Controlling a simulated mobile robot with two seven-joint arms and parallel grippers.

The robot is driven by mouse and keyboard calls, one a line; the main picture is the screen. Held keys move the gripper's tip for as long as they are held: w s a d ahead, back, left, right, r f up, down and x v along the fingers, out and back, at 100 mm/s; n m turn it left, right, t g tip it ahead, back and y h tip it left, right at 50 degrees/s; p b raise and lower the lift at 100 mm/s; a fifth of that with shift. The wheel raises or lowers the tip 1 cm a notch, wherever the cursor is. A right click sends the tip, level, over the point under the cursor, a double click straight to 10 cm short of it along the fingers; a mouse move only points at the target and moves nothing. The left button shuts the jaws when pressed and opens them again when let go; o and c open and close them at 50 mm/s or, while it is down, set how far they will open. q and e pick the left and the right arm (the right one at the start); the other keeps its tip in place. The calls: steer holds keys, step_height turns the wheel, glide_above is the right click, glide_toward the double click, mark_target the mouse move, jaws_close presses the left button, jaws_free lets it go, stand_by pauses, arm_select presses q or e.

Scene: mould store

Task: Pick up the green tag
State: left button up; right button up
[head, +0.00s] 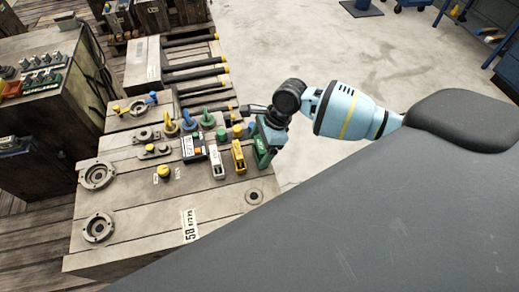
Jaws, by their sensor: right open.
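The green tag (261,153) stands at the right end of a row of coloured tags on the worn mould block, near its right edge. My right gripper (262,138) comes in from the right and is over the green tag, with its fingers at the tag's upper part. The gripper is open. It hides some of the tag's top, and I cannot tell whether the fingers touch it. My left gripper is not in view.
The mould block (150,215) has bare room in front.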

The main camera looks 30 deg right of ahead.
mark_target(260, 144)
steer(key=c, duration=1.1)
steer(key=shift+o, duration=0.2)
steer(key=shift+r, duration=0.15)
steer(key=shift+r, duration=0.55)
step_height(260, 144, up, 2)
steer(key=shift+r+p, duration=0.2)
steer(key=shift+p, duration=0.15)
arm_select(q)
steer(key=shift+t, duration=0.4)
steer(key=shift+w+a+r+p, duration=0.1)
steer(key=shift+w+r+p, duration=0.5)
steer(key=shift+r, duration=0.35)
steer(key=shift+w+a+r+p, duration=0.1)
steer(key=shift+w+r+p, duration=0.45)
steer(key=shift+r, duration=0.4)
arm_select(e)
steer(key=s+a, duration=0.3)
steer(key=s, duration=0.4)
steer(key=s+a+r, duration=0.1)
steer(key=s+a, duration=0.3)
steer(key=s, duration=0.3)
steer(key=shift+a, duration=0.25)
steer(key=shift+r, duration=0.15)
